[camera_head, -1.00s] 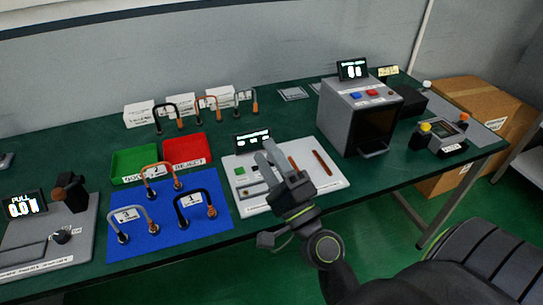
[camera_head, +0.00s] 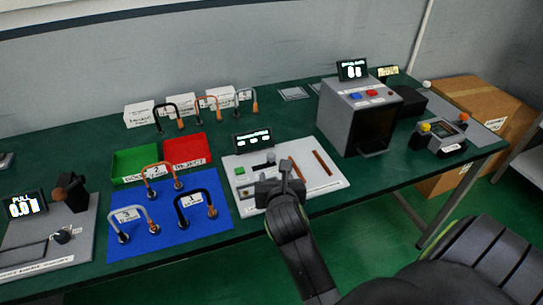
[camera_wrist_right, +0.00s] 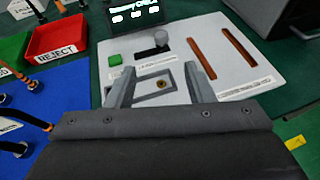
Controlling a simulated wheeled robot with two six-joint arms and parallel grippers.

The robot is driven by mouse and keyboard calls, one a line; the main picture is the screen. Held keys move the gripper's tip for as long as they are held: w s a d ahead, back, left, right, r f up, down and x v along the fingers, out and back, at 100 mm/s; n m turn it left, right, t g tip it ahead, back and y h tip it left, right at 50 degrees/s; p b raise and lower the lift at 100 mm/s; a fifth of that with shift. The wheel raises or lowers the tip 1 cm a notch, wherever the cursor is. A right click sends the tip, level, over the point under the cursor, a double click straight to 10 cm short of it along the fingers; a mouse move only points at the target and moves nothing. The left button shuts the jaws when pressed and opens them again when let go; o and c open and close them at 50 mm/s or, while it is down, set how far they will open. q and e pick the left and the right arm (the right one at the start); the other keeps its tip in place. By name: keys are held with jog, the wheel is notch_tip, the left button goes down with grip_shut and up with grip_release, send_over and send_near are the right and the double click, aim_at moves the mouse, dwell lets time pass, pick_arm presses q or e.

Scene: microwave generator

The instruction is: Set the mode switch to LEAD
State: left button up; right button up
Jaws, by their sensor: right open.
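A white panel (camera_head: 332,183) lies on the green table and also shows in the right wrist view (camera_wrist_right: 255,88). On it is a grey round knob (camera_wrist_right: 163,44) at the end of a dark slot, which looks like the mode switch; it is also visible in the head view (camera_head: 271,158). A label lies in front of it, too small to read. My right gripper (camera_head: 274,180) is over the panel's front part, its fingers apart and empty. In the wrist view the fingertips (camera_wrist_right: 158,80) frame a grey plate with a brass hole, with the knob beyond them.
A green button (camera_wrist_right: 115,58) is left of the slot, and two brown strips (camera_wrist_right: 201,57) are to the right. A small display (camera_head: 253,139) stands behind the panel. A blue mat (camera_head: 160,238) with handles lies left, and a grey box machine (camera_head: 340,115) stands right.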

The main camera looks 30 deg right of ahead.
aim_at(271, 155)
jog(key=p+x, duration=0.1)
jog(key=x, duration=1.5)
jog(key=shift+d+r, duration=0.1)
jog(key=shift+d, duration=0.1)
grip_shut()
